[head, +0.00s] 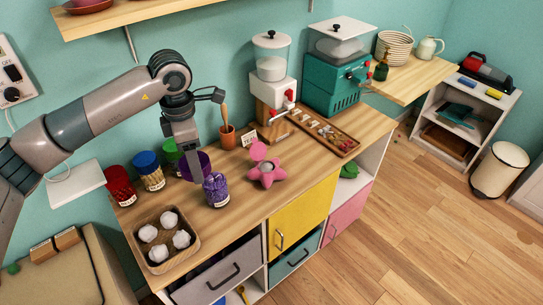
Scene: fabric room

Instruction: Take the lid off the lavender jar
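The lavender jar (216,192) stands upright on the wooden counter, clear glass with purple contents. No lid shows on its top. A purple lid (204,163) is just behind and left of the jar, apart from its mouth and tilted. My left gripper (193,173) points down in front of the lid, with purple showing on both sides of its fingers. It appears shut on the lid; the far finger is hidden. My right gripper is out of view.
Jars with red (120,180), blue (146,160) and green (171,149) lids stand left and behind. A wooden tray (190,256) of white balls is in front. A pink star-shaped thing (266,175) and terracotta pot (227,138) stand right.

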